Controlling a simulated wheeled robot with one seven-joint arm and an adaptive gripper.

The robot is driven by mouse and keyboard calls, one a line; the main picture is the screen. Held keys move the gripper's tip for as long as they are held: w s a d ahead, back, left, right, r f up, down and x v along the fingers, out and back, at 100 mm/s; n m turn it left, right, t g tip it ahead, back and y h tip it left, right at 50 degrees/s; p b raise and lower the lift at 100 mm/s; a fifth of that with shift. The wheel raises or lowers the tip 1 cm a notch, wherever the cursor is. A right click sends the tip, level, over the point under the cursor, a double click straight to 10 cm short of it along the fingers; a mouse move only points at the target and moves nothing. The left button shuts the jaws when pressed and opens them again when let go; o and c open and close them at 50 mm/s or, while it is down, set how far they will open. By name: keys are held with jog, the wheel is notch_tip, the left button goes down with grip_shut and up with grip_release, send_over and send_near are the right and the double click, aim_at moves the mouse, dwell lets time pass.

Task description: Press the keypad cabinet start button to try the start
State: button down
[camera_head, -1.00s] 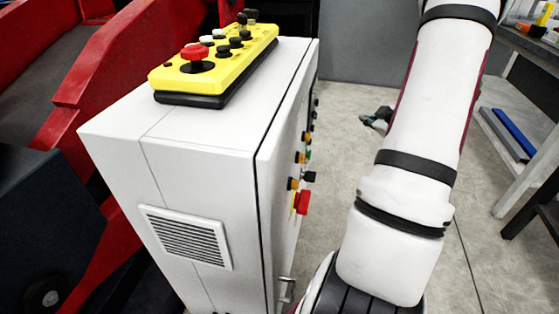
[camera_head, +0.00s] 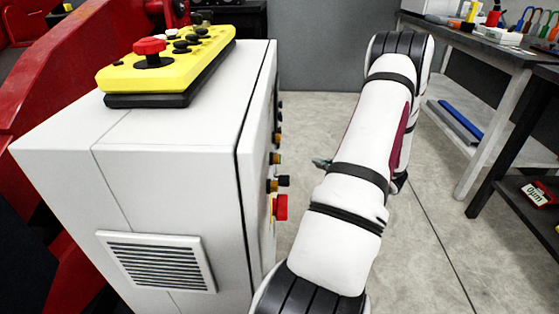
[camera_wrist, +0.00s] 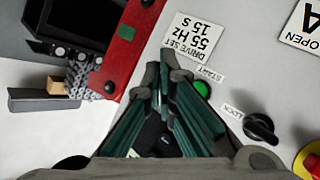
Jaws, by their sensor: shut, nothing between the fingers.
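The keypad cabinet (camera_head: 190,190) is a white box on the left in the head view, its control face turned to the right. In the wrist view its grey-white panel (camera_wrist: 230,75) carries a round green button (camera_wrist: 202,89) beside a small START label (camera_wrist: 206,73). My gripper (camera_wrist: 165,74) has its dark green fingers together and empty. In the wrist view the fingertips lie just left of the green button; I cannot tell the gap in depth. In the head view my gripper (camera_head: 321,163) shows only as a small tip beside my arm, to the right of the control face.
A black LOCK knob (camera_wrist: 260,127) and a red button (camera_wrist: 311,163) on yellow sit right of the start button. A DRIVE SET label (camera_wrist: 195,40) is above. A yellow pendant (camera_head: 170,65) rests on the cabinet. A workbench (camera_head: 490,50) stands right; open floor lies between.

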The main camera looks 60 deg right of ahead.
jog(key=w+a, duration=0.4)
jog(key=w, duration=0.3)
jog(key=shift+w+b, duration=0.35)
jog(key=shift+w, duration=0.1)
dwell(1.3)
jog(key=shift+w+a, duration=0.2)
jog(key=shift+w, duration=0.1)
jog(key=shift+w+a, duration=0.2)
jog(key=shift+w, duration=0.2)
dwell(0.8)
jog(key=shift+s, duration=0.1)
jog(key=shift+s+d, duration=0.4)
jog(key=shift+s, duration=0.3)
jog(key=shift+s+d, duration=0.4)
jog(key=shift+s, duration=0.35)
jog(key=shift+s+d, duration=0.35)
jog(key=shift+s, duration=0.35)
jog(key=shift+s+d, duration=0.4)
jog(key=shift+s, duration=0.35)
